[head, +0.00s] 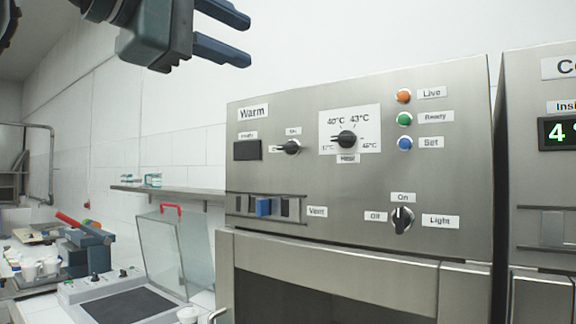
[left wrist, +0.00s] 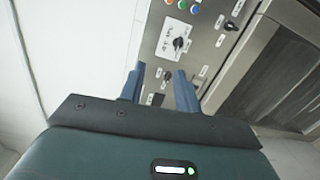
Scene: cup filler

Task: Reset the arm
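My left gripper (head: 236,36) is at the top of the head view, left of and above the metal cabinet labelled Warm (head: 350,235). Its two blue fingers are apart with nothing between them. In the left wrist view the fingers (left wrist: 160,88) point toward the cabinet's control panel (left wrist: 190,45) and touch nothing that I can see. My right gripper is not in view.
The panel has knobs (head: 346,139), a blue Vent slider (head: 263,207) and coloured lights (head: 404,96). A second cabinet (head: 540,190) stands at right. A shelf (head: 170,190), a glass-lidded device (head: 175,250) and small white cups (head: 40,266) are at left. White wall is behind.

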